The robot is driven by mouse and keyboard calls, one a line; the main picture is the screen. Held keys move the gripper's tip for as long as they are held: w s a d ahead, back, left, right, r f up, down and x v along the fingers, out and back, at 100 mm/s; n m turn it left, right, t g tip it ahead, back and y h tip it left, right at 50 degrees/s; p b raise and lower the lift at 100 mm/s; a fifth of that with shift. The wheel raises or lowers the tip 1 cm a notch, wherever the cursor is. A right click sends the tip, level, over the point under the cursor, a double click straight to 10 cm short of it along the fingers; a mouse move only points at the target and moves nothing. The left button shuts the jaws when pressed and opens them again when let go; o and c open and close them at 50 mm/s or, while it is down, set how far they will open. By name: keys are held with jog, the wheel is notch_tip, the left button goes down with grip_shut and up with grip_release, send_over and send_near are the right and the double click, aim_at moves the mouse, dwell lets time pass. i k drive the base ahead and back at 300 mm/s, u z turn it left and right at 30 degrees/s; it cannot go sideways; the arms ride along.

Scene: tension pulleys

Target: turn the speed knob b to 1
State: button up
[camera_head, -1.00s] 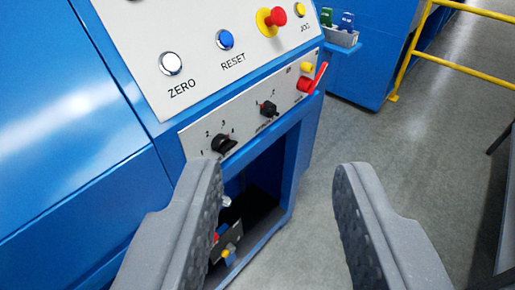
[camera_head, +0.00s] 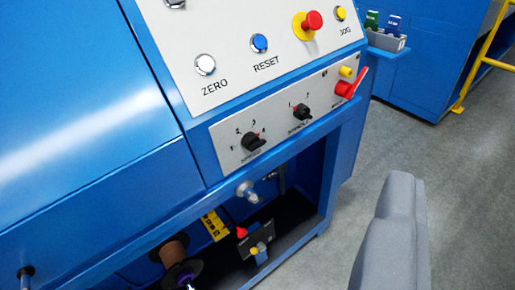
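Two black rotary knobs sit on the lower silver strip of the blue machine. The left knob (camera_head: 253,141) has several number marks around it. The right knob (camera_head: 302,112) has marks that look like 1 and 2. The small labels under them are too blurred to read, so I cannot tell which is speed knob b or exactly where each points. My gripper (camera_head: 400,195) shows as grey finger parts at the lower right, apart from the panel and to the right of and below both knobs. Its opening cannot be made out. It touches neither knob.
Above are a ZERO button (camera_head: 205,65), a blue RESET button (camera_head: 260,43), a red emergency stop (camera_head: 312,21) and a yellow JOG button (camera_head: 340,13). A red lever switch (camera_head: 349,86) sits right of the knobs. An open bay lies below. A yellow railing (camera_head: 484,55) stands right.

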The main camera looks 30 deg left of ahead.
aim_at(250, 141)
jog(key=u, duration=0.1)
jog(key=k, duration=0.75)
jog(key=u, duration=0.8)
jog(key=i, duration=1)
jog(key=z, duration=0.05)
